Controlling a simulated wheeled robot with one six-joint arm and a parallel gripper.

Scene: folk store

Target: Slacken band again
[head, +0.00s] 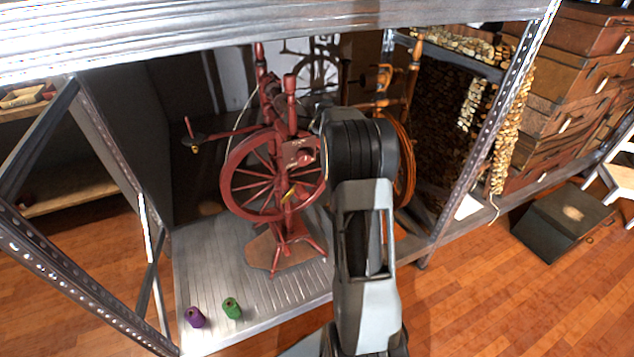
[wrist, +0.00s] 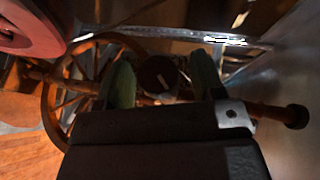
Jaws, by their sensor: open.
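A red spinning wheel (head: 236,197) stands on the metal shelf in the head view. A brown spinning wheel (head: 409,165) stands to its right, partly hidden by my arm; its rim (wrist: 50,115) shows at the left of the wrist view. My gripper (wrist: 163,85) is open, with a green-padded finger on each side of a dark round knob-like part (wrist: 157,73) bearing a pale line. I cannot tell whether the fingers touch it. A turned wooden bar (wrist: 262,111) runs behind the fingers. The gripper is hidden behind my arm in the head view. No band's tension can be made out.
A purple spool (head: 194,317) and a green spool (head: 232,308) stand at the shelf's front left. Metal uprights (head: 492,125) frame the shelf. Brown cases (head: 570,95) are stacked at the right. A red round part (wrist: 30,32) is close at the wrist view's upper left.

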